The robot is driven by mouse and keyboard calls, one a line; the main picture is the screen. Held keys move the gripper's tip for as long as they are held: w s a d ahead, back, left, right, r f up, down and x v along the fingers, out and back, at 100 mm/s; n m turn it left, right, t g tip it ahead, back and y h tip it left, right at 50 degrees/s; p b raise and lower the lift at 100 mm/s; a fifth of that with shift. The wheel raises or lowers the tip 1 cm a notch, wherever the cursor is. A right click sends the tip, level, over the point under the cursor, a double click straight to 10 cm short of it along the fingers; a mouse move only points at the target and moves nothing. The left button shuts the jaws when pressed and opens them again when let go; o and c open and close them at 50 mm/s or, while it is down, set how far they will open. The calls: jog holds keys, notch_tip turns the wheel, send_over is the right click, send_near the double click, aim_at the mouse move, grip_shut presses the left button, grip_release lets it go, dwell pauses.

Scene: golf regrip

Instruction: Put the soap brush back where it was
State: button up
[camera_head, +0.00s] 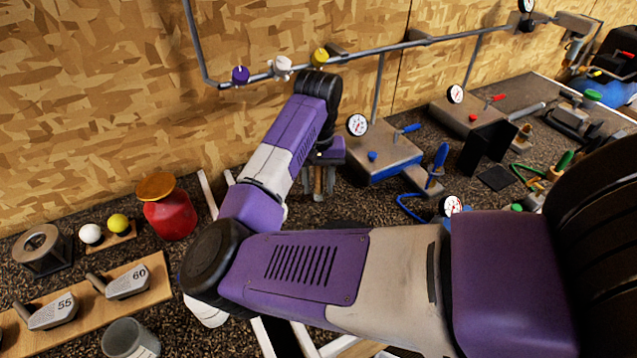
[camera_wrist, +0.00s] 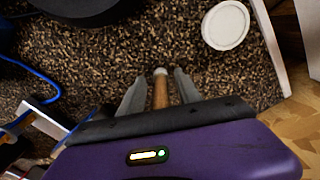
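My gripper (camera_wrist: 161,73) points down over the dark speckled bench and has one finger on each side of a wooden handle with a pale round end (camera_wrist: 160,88). This is likely the soap brush. Narrow gaps show between the handle and both fingers, so the fingers look open around it. The handle's near end is hidden by my gripper's body. In the head view, my gripper (camera_head: 319,188) is near the back wall, left of a gauge block, with something brown between its fingers. What the brush's far end rests on cannot be made out.
A white disc (camera_wrist: 226,25) lies near the fingers in the wrist view. A red jar (camera_head: 170,213) stands left of my arm, and a blue-based gauge block (camera_head: 385,160) stands right. A pipe with coloured knobs (camera_head: 283,68) runs along the wall above.

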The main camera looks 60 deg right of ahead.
jog(key=shift+r, duration=0.1)
notch_tip(320, 180, up, 12)
jog(key=shift+b, duration=1.25)
jog(key=shift+s, duration=0.15)
